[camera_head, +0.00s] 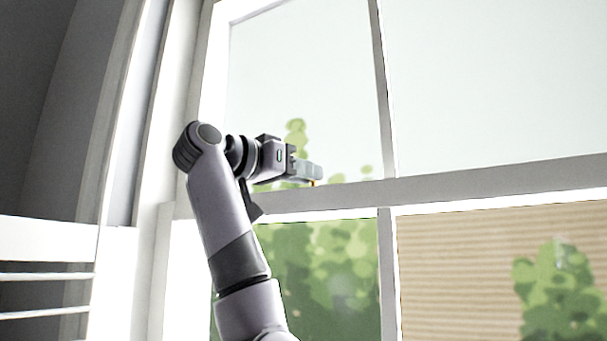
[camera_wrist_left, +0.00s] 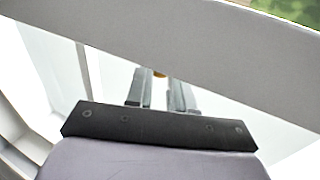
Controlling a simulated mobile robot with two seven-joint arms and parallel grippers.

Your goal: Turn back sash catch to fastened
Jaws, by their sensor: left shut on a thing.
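The sash catch shows only as a small brass-coloured bit (camera_head: 314,183) at my left gripper's fingertips, by the meeting rail of the window. In the left wrist view the brass bit (camera_wrist_left: 160,74) shows between the fingers, against the rail's edge. My left gripper (camera_head: 316,174) reaches in from the left at the height of the rail and is shut on the catch. Its two fingers show in the wrist view (camera_wrist_left: 164,88). Most of the catch is hidden, so I cannot tell which way its lever points. My right gripper is in neither view.
The white meeting rail (camera_head: 480,180) crosses the window, with upright glazing bars (camera_head: 381,90) above and below it. The window's side frame (camera_head: 190,110) stands left of my arm. A white slatted shutter (camera_head: 45,260) is at lower left.

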